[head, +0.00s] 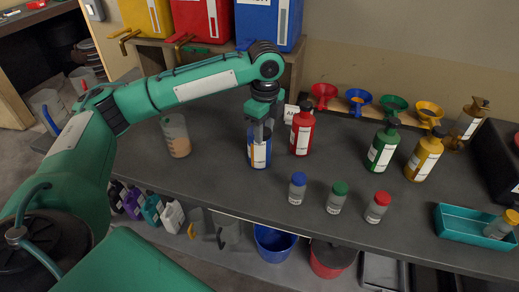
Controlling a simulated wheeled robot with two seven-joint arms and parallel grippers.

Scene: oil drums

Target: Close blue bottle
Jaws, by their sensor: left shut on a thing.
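The blue bottle (259,155), with a white label, stands upright on the dark grey table in the head view. My left gripper (261,136) points straight down over it and is shut at its top. The fingers hide the bottle's neck and any cap, so I cannot tell which part is between them or whether the bottle is closed. My right gripper is not in view.
A red bottle (302,130) stands close to the right of the blue one. A beaker (175,136) is to the left. Small blue-capped (297,188), green-capped (337,198) and red-capped (376,207) jars stand in front. A teal tray (463,226) is at right.

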